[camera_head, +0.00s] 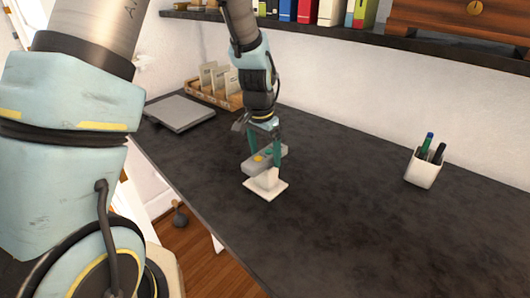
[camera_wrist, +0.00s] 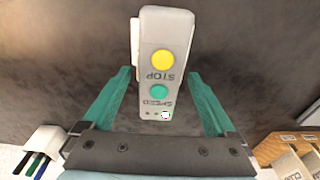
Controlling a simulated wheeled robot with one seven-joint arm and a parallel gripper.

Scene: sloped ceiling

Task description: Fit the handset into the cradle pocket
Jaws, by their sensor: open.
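The grey handset (camera_head: 270,156), with a yellow and a green button, is at the top of the white cradle (camera_head: 266,188), which stands on a square base on the dark desk. In the wrist view the handset (camera_wrist: 166,40) reaches from the top edge down between my fingers, buttons facing the camera. A white strip of the cradle (camera_wrist: 134,45) shows along its left side. My gripper (camera_head: 264,148) is open, its green fingers on either side of the handset with gaps visible in the wrist view (camera_wrist: 159,76). The pocket is hidden, so I cannot tell how deep the handset sits.
A white pen cup (camera_head: 424,168) stands at the right on the desk (camera_head: 340,220). A closed grey laptop-like slab (camera_head: 180,112) and a wooden card rack (camera_head: 214,90) are at the back left. A shelf (camera_head: 340,32) with books runs above. The desk's front right is clear.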

